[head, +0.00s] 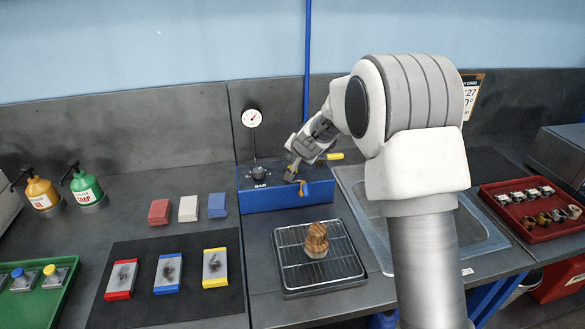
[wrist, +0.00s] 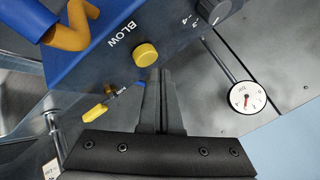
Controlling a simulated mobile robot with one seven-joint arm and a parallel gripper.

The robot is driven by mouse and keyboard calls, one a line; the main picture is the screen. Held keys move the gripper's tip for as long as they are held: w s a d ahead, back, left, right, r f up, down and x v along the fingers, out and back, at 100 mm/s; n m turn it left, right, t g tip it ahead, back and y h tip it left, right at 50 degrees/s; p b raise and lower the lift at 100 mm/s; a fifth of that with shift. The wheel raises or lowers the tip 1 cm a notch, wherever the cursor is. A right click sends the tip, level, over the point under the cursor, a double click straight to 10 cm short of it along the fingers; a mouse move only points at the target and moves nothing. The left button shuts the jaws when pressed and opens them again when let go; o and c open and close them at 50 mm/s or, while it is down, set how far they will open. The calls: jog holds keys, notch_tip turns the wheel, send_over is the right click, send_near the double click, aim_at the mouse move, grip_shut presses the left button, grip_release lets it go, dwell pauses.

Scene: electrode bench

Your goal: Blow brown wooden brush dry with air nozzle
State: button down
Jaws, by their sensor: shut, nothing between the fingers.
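The brown wooden brush (head: 317,238) stands on a wire rack in a shallow tray (head: 290,291), with a pale underside showing. Behind it is a blue air box (head: 262,199) with a dark knob (head: 259,173) and a gauge (head: 252,118) on a stem. In the wrist view, a yellow button (wrist: 147,55) sits beside the word BLOW, and an orange bent nozzle (wrist: 74,32) comes out of a blue sleeve. My gripper (head: 291,172) is shut and empty at the box; its fingertips (wrist: 158,74) are right by the button. I cannot tell whether they touch it.
Left are colored blocks (head: 188,208), a dark mat (head: 118,250) with smudged plates, soap pumps (head: 86,188) and a green tray (head: 62,300). Right are a sink (head: 358,200), partly behind my arm, and a red tray (head: 535,235) of small parts. A yellow-handled valve (wrist: 96,112) is near my fingers.

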jog(key=shift+f, duration=0.15)
jog(key=shift+f+b, duration=0.25)
jog(key=shift+b, duration=0.25)
jog(key=shift+f+b, duration=0.65)
jog(key=shift+f, duration=0.05)
dwell(0.6)
dwell(0.4)
jog(key=shift+r+p, duration=0.9)
jog(key=shift+r, duration=0.15)
notch_tip(320, 180, up, 5)
jog(key=p, duration=0.4)
jog(key=shift+r, duration=0.1)
